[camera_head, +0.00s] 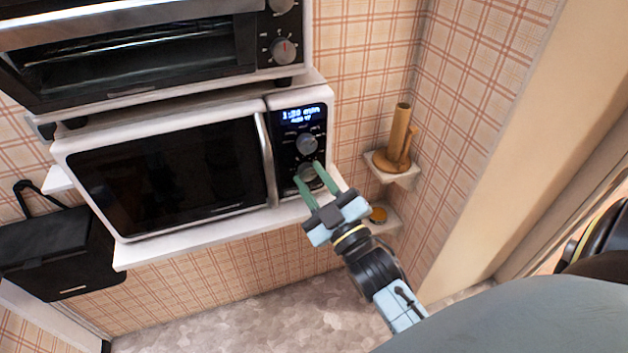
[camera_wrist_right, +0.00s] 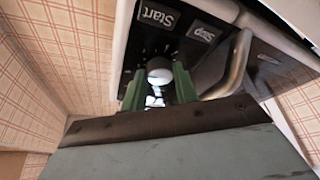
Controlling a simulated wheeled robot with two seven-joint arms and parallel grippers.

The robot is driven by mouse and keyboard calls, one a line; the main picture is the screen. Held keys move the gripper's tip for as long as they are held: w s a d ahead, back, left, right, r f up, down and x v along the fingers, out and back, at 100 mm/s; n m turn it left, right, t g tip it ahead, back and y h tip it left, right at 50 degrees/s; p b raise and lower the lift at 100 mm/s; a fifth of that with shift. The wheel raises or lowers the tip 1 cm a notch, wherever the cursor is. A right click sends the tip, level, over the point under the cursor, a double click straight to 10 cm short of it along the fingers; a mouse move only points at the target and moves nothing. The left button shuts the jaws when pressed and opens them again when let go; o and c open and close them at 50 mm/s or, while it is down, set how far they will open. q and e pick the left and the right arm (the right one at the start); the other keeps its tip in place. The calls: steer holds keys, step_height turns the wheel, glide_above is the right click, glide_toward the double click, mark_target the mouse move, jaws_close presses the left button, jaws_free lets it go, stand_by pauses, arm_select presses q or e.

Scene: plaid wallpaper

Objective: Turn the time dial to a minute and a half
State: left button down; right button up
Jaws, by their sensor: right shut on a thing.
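The white microwave (camera_head: 60,150) has a black control panel on its right with a lit blue display (camera_head: 300,114). The display seems to read about 1:20 or 1:30 min; the middle digit is too blurred to be sure. An upper grey dial (camera_head: 306,144) is clear of my gripper. My right gripper (camera_head: 317,172) has its green fingers on either side of the lower dial (camera_head: 307,174), shut on it. In the right wrist view, a round grey knob (camera_wrist_right: 159,70) shows between the fingers (camera_wrist_right: 158,88). My left gripper is not in view.
The microwave's door handle (camera_head: 266,160) stands just left of the panel. A toaster oven (camera_head: 140,85) sits above. A small corner shelf (camera_head: 393,175) with a wooden holder (camera_head: 400,140) is at right. Start (camera_wrist_right: 157,17) and Stop (camera_wrist_right: 202,34) buttons lie near the fingers.

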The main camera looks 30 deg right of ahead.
stand_by(0.3)
steer(key=o, duration=1)
steer(key=shift+c, duration=0.2)
steer(key=b+v, duration=0.2)
steer(key=v, duration=1.1)
steer(key=shift+s, duration=0.2)
